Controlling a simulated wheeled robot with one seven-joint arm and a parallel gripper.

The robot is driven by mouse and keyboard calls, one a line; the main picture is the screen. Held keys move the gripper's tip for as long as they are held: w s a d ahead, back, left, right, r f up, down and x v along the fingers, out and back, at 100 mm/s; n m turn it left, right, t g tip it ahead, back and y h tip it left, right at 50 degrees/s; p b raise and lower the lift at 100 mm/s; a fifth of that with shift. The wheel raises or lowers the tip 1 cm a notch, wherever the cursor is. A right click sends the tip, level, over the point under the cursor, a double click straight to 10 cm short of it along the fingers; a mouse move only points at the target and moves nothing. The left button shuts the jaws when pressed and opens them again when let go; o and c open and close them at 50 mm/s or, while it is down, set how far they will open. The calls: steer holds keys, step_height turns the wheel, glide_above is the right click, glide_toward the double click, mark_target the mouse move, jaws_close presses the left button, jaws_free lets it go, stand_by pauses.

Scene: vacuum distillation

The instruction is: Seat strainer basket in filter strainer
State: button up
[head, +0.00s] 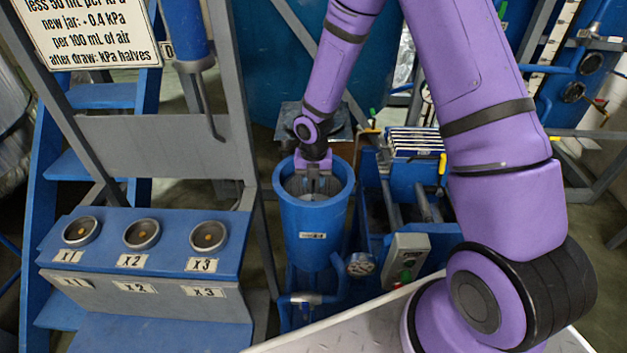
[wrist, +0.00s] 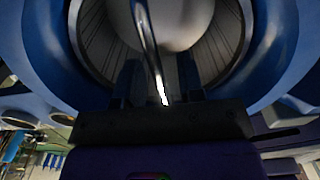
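The filter strainer (head: 314,236) is an upright blue cylinder with an open top, standing in the middle of the head view. Its blue rim (wrist: 50,50) curves around the wrist view. The grey strainer basket (wrist: 100,42) is inside it, with a ribbed wall and a pale bottom. A thin shiny handle (wrist: 147,42) runs toward my gripper. My gripper (head: 313,190) points down into the strainer's mouth. In the wrist view its two dark fingers (wrist: 160,85) stand apart, with the handle between them. The basket's lower edge is hidden.
A blue and grey stand with several round sockets (head: 141,234) is at left. A pressure gauge (head: 360,264) and a grey switch box (head: 405,260) are close right of the strainer. A rack of framed plates (head: 415,142) stands behind them. A grey post (head: 232,100) rises at left.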

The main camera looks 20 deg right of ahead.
steer(key=s+d+r+m, duration=0.1)
steer(key=r+m, duration=0.2)
steer(key=r, duration=0.5)
steer(key=s+d+r+m+t+h, duration=0.1)
steer(key=s+r+m, duration=0.1)
steer(key=r, duration=0.5)
steer(key=s+d+r+m, duration=0.1)
steer(key=r+m, duration=0.2)
steer(key=r, duration=0.5)
steer(key=s+d+r+m+t, duration=0.2)
steer(key=s+r+m, duration=0.6)
steer(key=s+m, duration=0.3)
steer(key=s+d+r+m+t+y, duration=0.1)
steer(key=s+d+r+m+t, duration=0.1)
steer(key=s+r+m, duration=0.7)
steer(key=s+m, duration=0.3)
steer(key=s, duration=0.1)
